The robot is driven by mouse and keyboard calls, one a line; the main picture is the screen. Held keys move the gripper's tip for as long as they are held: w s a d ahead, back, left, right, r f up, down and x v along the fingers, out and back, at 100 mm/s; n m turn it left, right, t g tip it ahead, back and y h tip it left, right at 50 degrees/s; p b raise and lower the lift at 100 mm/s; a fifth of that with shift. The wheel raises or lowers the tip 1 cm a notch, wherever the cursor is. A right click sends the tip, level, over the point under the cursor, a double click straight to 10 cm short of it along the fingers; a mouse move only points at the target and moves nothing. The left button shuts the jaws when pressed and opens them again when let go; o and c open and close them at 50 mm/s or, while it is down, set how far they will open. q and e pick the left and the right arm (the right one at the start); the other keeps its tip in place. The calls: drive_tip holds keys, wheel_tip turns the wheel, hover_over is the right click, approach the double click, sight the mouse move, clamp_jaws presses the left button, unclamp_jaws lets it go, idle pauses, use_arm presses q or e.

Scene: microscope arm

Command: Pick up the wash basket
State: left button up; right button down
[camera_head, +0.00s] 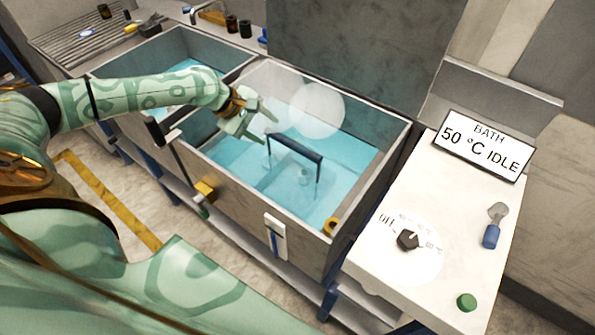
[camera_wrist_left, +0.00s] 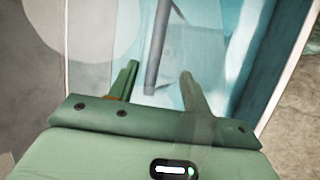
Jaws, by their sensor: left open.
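The wash basket shows in the head view by its dark handle bar (camera_head: 295,146), which stands above the blue water on thin uprights. The basket's body under the water is hard to make out. My left gripper (camera_head: 258,124) is open and empty, just to the left of the handle and over the bath. In the left wrist view the fingers of my left gripper (camera_wrist_left: 160,80) are apart, and the dark handle bar (camera_wrist_left: 158,55) runs lengthwise beyond the gap between them. My right gripper is not in view.
The bath tank (camera_head: 262,214) has raised metal walls around the water. A control panel (camera_head: 464,205) with a dial (camera_head: 408,240) and a sign reading "50 °C IDLE" (camera_head: 485,150) stands at the right. Several small bottles (camera_head: 232,24) stand behind. Pale vapour hangs over the water.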

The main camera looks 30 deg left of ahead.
sight(290, 142)
use_arm(q)
drive_tip(key=b+x, duration=0.1)
drive_tip(key=x, duration=0.5)
drive_tip(key=shift+w+d+f, duration=0.1)
drive_tip(key=shift+w+f, duration=0.1)
drive_tip(key=shift+w+d+f+b, duration=0.2)
drive_tip(key=shift+w+f+b, duration=0.05)
drive_tip(key=shift+f+b, duration=0.2)
drive_tip(key=x, duration=0.1)
drive_tip(key=b+x, duration=0.1)
drive_tip(key=x, duration=0.1)
drive_tip(key=b+x, duration=0.1)
drive_tip(key=x, duration=0.1)
drive_tip(key=shift+w+a, duration=0.3)
drive_tip(key=shift+w, duration=0.05)
drive_tip(key=shift+s+r, duration=0.1)
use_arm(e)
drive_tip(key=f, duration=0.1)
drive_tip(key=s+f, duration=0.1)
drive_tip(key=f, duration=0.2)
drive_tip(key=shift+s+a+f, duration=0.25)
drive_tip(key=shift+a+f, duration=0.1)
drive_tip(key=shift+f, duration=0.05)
use_arm(q)
clamp_jaws()
drive_tip(key=shift+r, duration=0.1)
